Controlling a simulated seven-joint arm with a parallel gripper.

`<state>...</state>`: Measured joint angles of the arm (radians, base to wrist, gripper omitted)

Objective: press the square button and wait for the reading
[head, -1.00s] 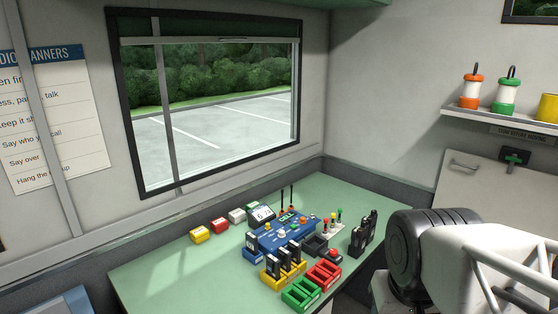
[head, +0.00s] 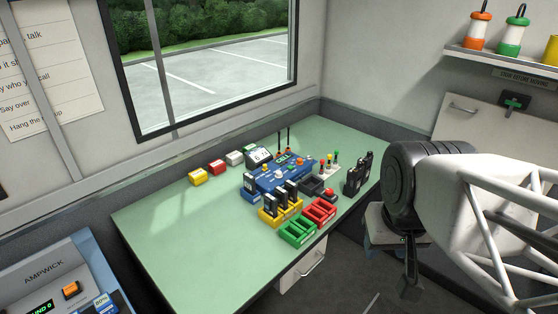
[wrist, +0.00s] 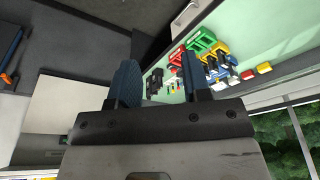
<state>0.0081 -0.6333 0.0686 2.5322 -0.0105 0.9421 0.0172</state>
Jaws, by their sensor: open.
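An orange square-faced button (head: 71,290) sits on the pale AMPWICK unit (head: 60,262) at the lower left of the head view. Beside it is a dark display (head: 40,308) with green characters, cut off by the frame edge.
The green table (head: 165,235) holds a blue radio console (head: 283,175), yellow, red (head: 320,211) and green (head: 297,232) racks, and black handsets (head: 358,174). Its left part is clear. A shelf (head: 500,62) with coloured containers hangs at the right. A window is behind the table.

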